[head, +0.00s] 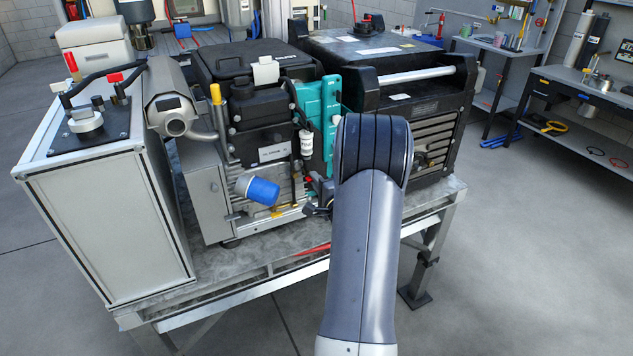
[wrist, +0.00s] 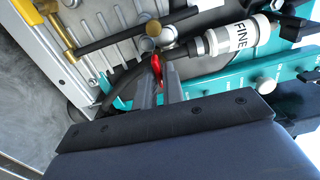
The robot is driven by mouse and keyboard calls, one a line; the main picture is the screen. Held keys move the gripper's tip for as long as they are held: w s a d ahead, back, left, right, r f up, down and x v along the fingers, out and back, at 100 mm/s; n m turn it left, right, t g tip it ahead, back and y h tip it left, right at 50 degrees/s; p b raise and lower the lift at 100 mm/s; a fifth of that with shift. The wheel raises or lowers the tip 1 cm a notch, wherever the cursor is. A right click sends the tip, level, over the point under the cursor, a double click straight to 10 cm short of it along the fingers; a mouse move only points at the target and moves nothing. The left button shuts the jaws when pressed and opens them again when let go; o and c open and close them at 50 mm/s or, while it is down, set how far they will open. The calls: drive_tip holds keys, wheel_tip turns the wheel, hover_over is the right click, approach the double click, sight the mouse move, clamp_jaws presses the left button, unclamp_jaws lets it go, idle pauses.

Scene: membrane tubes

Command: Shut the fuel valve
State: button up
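The fuel valve appears to be the small red lever (wrist: 156,70) on the fuel line, beside the white filter marked FINE (wrist: 236,36) in the wrist view. In the wrist view the two grey fingers of my gripper (wrist: 160,84) stand on either side of this lever, with a narrow gap between them. Whether they press on it cannot be told. In the head view a small red part (head: 308,180) shows beside my arm, near the white filter (head: 306,143). My arm hides most of my gripper and the valve area there.
In the head view a blue cylinder (head: 262,191) juts out at left, above the metal bench (head: 245,262).

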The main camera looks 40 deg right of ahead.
drive_tip(key=o, duration=0.4)
drive_tip(key=shift+s, duration=0.1)
drive_tip(key=b+v, duration=0.2)
drive_tip(key=v, duration=0.8)
drive_tip(key=shift+s+a, duration=0.15)
drive_tip(key=shift+s, duration=0.15)
drive_tip(key=p+x, duration=0.2)
drive_tip(key=x, duration=0.8)
drive_tip(key=shift+w, duration=0.4)
